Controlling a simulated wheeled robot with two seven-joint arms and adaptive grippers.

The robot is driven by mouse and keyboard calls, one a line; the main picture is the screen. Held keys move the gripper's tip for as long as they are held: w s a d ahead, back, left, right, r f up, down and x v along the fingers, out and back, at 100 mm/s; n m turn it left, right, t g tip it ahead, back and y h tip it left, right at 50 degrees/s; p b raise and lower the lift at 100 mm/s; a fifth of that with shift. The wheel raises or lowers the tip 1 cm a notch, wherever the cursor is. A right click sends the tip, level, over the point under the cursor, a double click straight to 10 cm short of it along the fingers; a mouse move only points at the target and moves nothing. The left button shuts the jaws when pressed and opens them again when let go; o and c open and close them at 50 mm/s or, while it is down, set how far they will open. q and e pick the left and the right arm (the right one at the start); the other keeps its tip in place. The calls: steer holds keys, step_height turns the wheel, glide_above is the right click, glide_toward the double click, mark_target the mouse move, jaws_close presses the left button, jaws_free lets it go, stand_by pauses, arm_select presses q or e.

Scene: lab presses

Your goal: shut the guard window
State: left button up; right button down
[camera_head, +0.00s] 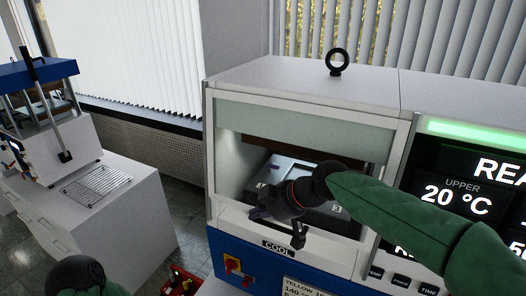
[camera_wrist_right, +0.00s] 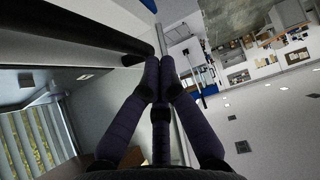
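The guard window (camera_head: 300,122) is a pale translucent panel across the top of the press's front opening in the head view. Below it the opening is uncovered, and a grey metal platen block (camera_head: 285,172) shows inside. My right gripper (camera_head: 277,226) is in front of the lower part of the opening, below the panel. In the wrist view its fingers (camera_wrist_right: 160,65) meet closely at the tips, with nothing seen between them. A dark bar (camera_wrist_right: 100,38) runs close to the tips; I cannot tell whether they touch it. Only a piece of my left arm shows, at the bottom left.
The press housing (camera_head: 290,73) has a lifting ring (camera_head: 337,62) on top and a lit display (camera_head: 475,185) at right. A red and yellow switch (camera_head: 233,265) is on the blue base. Another small press (camera_head: 60,150) stands on a white cabinet at left. Floor lies between them.

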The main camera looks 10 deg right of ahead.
arm_select(q)
step_height(320, 180, down, 8)
steer(key=b, duration=0.7)
steer(key=shift+f, duration=0.25)
arm_select(e)
step_height(320, 180, down, 9)
steer(key=s, duration=0.1)
steer(key=shift+a+f, duration=0.15)
steer(key=shift+a, duration=0.2)
steer(key=shift+s+f, duration=0.1)
arm_select(q)
steer(key=r+p, duration=0.4)
steer(key=shift+s+d+r, duration=0.1)
steer(key=shift+s+d, duration=0.15)
steer(key=shift+s, duration=0.1)
arm_select(e)
steer(key=w+a+r+v, duration=0.1)
steer(key=r+v, duration=0.1)
steer(key=v, duration=1.1)
steer(key=shift+w+a+r, duration=0.15)
steer(key=shift+a+r, duration=0.05)
steer(key=shift+a, duration=0.2)
